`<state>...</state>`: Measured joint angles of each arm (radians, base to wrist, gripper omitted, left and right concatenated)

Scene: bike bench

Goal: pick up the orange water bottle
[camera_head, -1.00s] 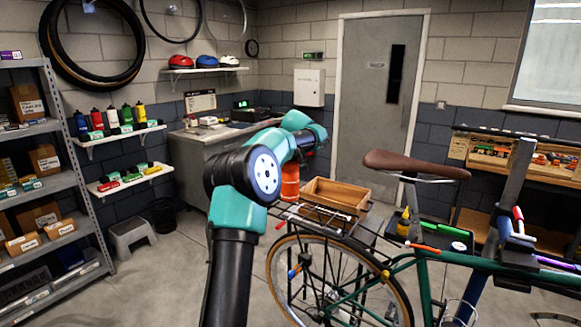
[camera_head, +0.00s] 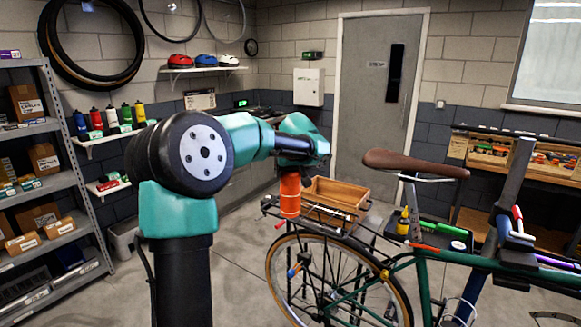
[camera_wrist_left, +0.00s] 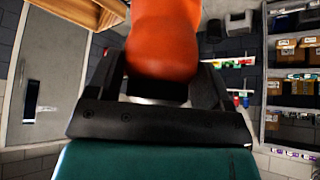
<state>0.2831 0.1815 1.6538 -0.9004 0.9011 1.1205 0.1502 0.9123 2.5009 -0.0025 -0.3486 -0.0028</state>
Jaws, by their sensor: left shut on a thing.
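The orange water bottle (camera_head: 290,194) is upright at the left end of the bike's rear rack (camera_head: 325,214), beside a wooden crate. In the head view I cannot tell whether its base touches the rack. My left gripper (camera_head: 291,170) is at the bottle's top, and its fingers are mostly hidden there. In the left wrist view the orange bottle (camera_wrist_left: 162,45) fills the space between the two dark fingers of the left gripper (camera_wrist_left: 160,75), which are shut on it. My right gripper is not in view.
The open wooden crate (camera_head: 336,195) sits on the rack right next to the bottle. The brown saddle (camera_head: 415,164) and green bike frame (camera_head: 480,266) stand to the right. A tray (camera_head: 440,236) with tools is behind the frame. Shelving (camera_head: 75,180) stands at the left.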

